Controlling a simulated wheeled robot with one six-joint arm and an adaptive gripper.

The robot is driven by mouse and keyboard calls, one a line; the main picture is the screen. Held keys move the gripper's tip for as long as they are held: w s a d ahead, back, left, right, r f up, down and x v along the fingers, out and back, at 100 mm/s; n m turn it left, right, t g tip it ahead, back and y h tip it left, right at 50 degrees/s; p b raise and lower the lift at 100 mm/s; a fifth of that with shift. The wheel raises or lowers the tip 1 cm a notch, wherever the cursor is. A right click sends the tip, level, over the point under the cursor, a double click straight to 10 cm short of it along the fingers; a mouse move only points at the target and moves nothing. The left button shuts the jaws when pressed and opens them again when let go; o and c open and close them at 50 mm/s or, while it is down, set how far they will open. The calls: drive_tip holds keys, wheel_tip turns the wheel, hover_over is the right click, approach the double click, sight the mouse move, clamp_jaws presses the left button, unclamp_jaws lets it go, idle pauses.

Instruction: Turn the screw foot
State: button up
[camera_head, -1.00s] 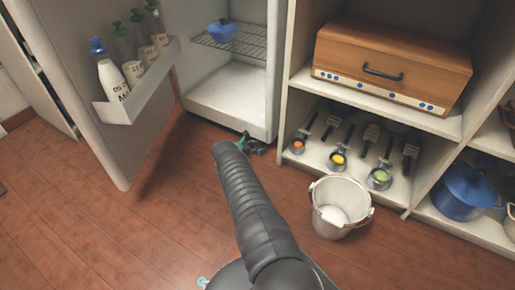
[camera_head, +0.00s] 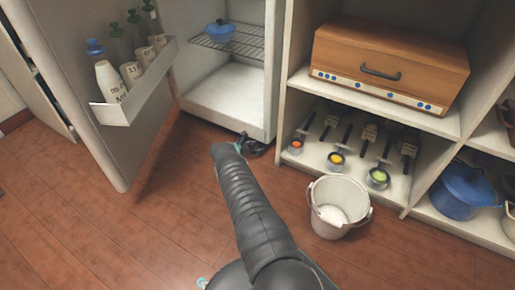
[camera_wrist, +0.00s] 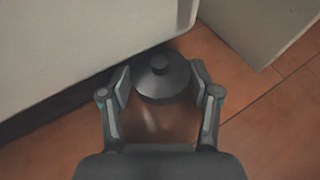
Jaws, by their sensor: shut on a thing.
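The screw foot (camera_wrist: 161,82) is a dark round disc with a small raised knob on top, seen in the wrist view under the lower edge of the white fridge (camera_wrist: 75,50). My gripper (camera_wrist: 161,88) has one finger on each side of the disc and is shut on it. In the head view my gripper (camera_head: 250,146) is small and dark at the foot of the open fridge (camera_head: 225,105), by its front right corner. My arm hides part of the floor there, and the screw foot cannot be made out in that view.
The open fridge door (camera_head: 110,150) with a bottle rack (camera_head: 150,85) stands at the left. A white bucket (camera_head: 338,222) is on the floor right of my arm. A shelf unit (camera_head: 400,120) stands right of the fridge. The wooden floor (camera_head: 110,235) at front left is clear.

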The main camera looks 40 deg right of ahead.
drive_tip(key=shift+w+a+r, duration=0.25)
drive_tip(key=shift+w, duration=0.25)
drive_tip(key=shift+s+a+m+g, duration=0.15)
drive_tip(key=shift+s+m+g, duration=0.05)
drive_tip(key=shift+m+g, duration=0.3)
drive_tip(key=o, duration=1.2)
drive_tip(key=shift+a, duration=0.2)
drive_tip(key=shift+c, duration=0.2)
drive_tip(key=shift+s+d+f, duration=0.15)
drive_tip(key=shift+s+d, duration=0.1)
drive_tip(key=shift+d, duration=0.1)
drive_tip(key=shift+v, duration=6)
